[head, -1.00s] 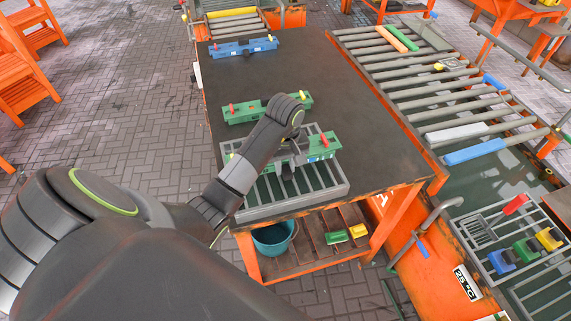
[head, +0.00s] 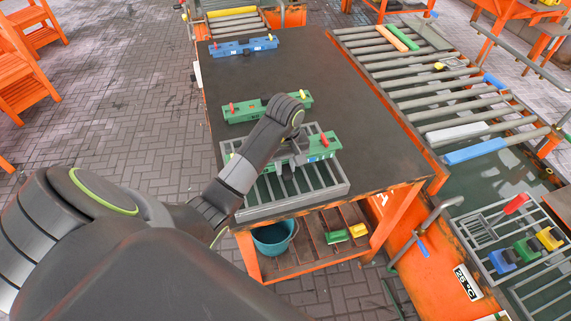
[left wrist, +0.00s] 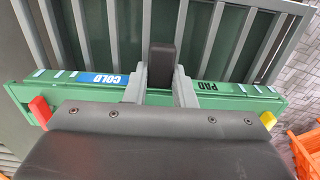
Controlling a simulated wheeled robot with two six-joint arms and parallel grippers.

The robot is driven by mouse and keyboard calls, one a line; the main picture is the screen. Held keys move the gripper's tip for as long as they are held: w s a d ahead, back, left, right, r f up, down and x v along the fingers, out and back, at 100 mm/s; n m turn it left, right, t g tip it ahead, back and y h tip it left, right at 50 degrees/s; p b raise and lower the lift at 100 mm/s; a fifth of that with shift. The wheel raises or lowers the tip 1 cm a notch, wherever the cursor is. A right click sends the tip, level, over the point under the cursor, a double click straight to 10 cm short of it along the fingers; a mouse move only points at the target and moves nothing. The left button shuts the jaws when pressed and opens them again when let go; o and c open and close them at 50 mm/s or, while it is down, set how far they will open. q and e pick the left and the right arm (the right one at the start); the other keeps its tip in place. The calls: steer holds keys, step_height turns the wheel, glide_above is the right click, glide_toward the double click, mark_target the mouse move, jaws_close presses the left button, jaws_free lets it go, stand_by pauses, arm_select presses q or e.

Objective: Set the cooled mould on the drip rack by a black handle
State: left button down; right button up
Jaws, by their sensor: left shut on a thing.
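The green mould (head: 324,142) with a blue COLD label lies across the back part of the grey slatted drip rack (head: 295,203). My left gripper (head: 287,168) is shut on its black handle (left wrist: 161,62). In the left wrist view the mould (left wrist: 235,100) lies crosswise over the slats, with a red knob at its left end and a yellow one at its right. I cannot tell whether it rests on the slats or hangs just above them. My arm hides part of it in the head view. My right gripper is not in view.
Another green mould (head: 240,113) lies behind on the dark table (head: 300,70), and a blue mould (head: 243,47) lies at its far end. A roller conveyor (head: 425,88) runs along the right. A teal bucket (head: 273,238) stands on the shelf below. The table's middle is clear.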

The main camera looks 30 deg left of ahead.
arm_select(q)
steer(key=shift+f+b, duration=0.4)
steer(key=shift+b, duration=0.1)
stand_by(0.7)
steer(key=c, duration=0.7)
jaws_free()
steer(key=shift+s+f, duration=0.1)
step_height(320, 180, up, 7)
steer(key=p, duration=0.7)
